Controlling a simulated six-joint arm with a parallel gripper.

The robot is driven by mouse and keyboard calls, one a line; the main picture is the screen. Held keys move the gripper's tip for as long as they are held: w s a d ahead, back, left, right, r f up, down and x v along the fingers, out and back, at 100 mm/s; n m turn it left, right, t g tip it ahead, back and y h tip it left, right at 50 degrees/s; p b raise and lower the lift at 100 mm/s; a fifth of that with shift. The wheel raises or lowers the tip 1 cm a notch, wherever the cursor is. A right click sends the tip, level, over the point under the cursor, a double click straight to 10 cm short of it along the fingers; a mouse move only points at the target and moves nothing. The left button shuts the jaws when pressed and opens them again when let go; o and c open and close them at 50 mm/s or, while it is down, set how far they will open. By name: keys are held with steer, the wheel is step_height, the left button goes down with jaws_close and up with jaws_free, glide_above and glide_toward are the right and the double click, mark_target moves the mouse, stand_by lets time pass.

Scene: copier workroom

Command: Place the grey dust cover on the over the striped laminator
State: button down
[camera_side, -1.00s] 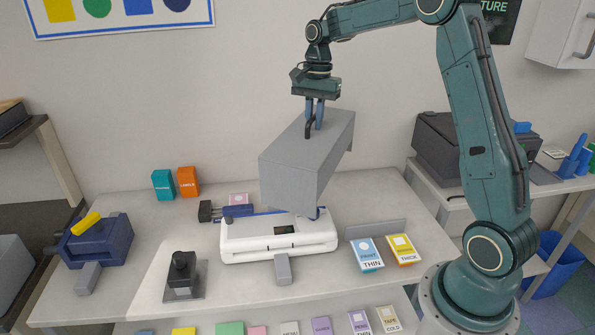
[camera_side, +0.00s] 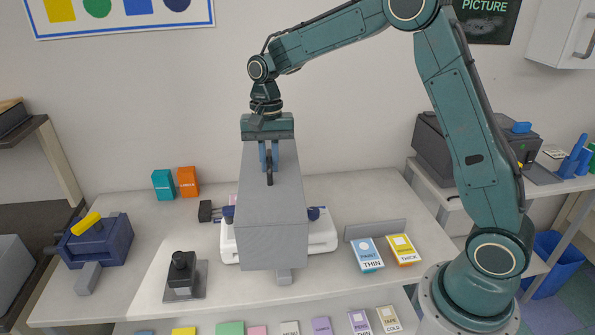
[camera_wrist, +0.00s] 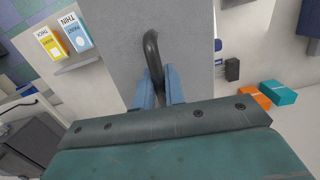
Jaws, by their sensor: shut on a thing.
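The grey dust cover (camera_side: 273,225) is a long box with a dark loop handle on top. My gripper (camera_side: 269,165) is shut on that handle, and the cover hangs upright from it. In the wrist view the blue fingers (camera_wrist: 160,88) pinch the handle above the cover's flat top (camera_wrist: 195,45). The white laminator (camera_side: 322,238) stands on the table, and the cover hides its middle in the side view. Its two ends show on either side, with navy parts near them. The gap between cover and laminator is hidden, and I cannot make out stripes.
A navy machine (camera_side: 95,240) with a yellow piece stands left, and a black device (camera_side: 181,275) on a plate stands front left. Teal (camera_side: 163,185) and orange (camera_side: 188,182) boxes stand at the back. Thin (camera_side: 366,254) and thick (camera_side: 403,249) packs sit right.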

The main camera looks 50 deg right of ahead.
steer(key=m, duration=0.4)
steer(key=shift+s+f, duration=0.1)
steer(key=shift+f, duration=0.15)
steer(key=m, duration=0.4)
steer(key=shift+s+d+f+t, duration=0.1)
steer(key=shift+f+t, duration=0.1)
steer(key=shift+t, duration=0.2)
steer(key=m, duration=0.4)
steer(key=shift+d+f+m, duration=0.15)
steer(key=shift+f+m, duration=0.05)
steer(key=shift+m, duration=0.2)
steer(key=m, duration=0.2)
steer(key=m+t, duration=0.1)
steer(key=m, duration=0.1)
steer(key=shift+s+d+f, duration=0.15)
steer(key=shift+d, duration=0.05)
